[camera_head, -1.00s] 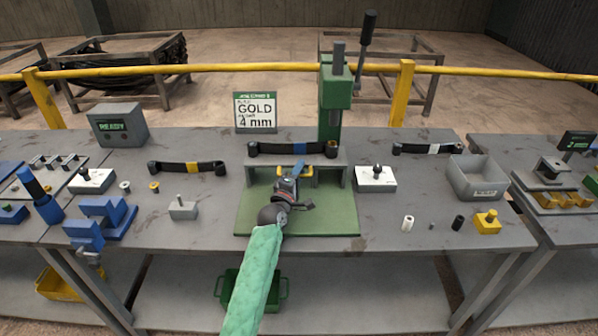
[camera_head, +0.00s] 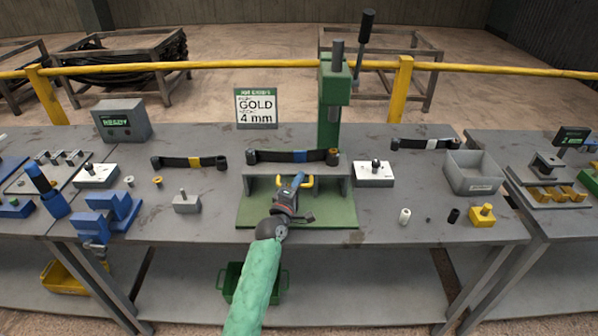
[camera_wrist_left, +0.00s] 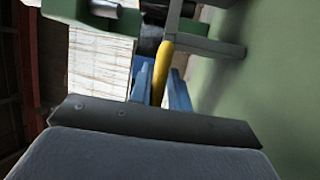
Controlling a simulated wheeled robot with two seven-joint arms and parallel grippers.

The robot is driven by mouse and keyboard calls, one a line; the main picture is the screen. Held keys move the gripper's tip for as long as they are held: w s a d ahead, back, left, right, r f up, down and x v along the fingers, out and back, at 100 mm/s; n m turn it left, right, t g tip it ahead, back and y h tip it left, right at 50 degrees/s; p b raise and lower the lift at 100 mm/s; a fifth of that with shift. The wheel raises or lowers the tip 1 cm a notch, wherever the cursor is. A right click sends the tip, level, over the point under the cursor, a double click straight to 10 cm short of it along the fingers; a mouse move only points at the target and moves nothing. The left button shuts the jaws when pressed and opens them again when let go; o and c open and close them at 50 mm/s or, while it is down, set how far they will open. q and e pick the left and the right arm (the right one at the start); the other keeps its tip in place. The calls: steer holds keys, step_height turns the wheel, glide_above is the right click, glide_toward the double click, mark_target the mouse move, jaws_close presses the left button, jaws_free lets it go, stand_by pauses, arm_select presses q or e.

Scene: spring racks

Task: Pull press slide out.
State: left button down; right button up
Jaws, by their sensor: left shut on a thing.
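The green press (camera_head: 334,100) stands at the back middle of the bench on a green base plate (camera_head: 335,215). Its grey slide (camera_head: 333,188) sits over the plate and carries a dark leaf spring (camera_head: 270,156) with a blue band. A yellow handle (camera_head: 309,181) is at the slide's front. My left gripper (camera_head: 296,182) is shut on the yellow handle. In the left wrist view the handle (camera_wrist_left: 163,70) lies between my blue fingertips (camera_wrist_left: 160,84). The handle's middle is partly hidden by the gripper. My right gripper is not in view.
A white block (camera_head: 385,178) with a pin stands right of the press, and a grey bin (camera_head: 474,172) is farther right. A grey block (camera_head: 187,204) and another leaf spring (camera_head: 190,161) lie to the left. A sign (camera_head: 256,108) reads GOLD 4 mm.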

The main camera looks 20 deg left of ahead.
arm_select(q)
steer(key=s+d+p, duration=0.1)
steer(key=s+d, duration=0.1)
steer(key=s, duration=0.7)
steer(key=shift+s+d+r+p, duration=0.2)
steer(key=shift+d+r+p, duration=0.1)
steer(key=shift+d, duration=0.05)
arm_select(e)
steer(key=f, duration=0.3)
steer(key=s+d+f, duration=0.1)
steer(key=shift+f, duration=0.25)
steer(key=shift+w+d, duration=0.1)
arm_select(q)
steer(key=c, duration=1.7)
jaws_free()
steer(key=shift+o, duration=1.2)
steer(key=shift+s, duration=0.15)
steer(key=s+f+b, duration=0.1)
steer(key=s+b, duration=0.2)
steer(key=s, duration=0.4)
steer(key=shift+s+a+f, duration=0.25)
steer(key=shift+s+a, duration=0.1)
steer(key=shift+a, duration=0.05)
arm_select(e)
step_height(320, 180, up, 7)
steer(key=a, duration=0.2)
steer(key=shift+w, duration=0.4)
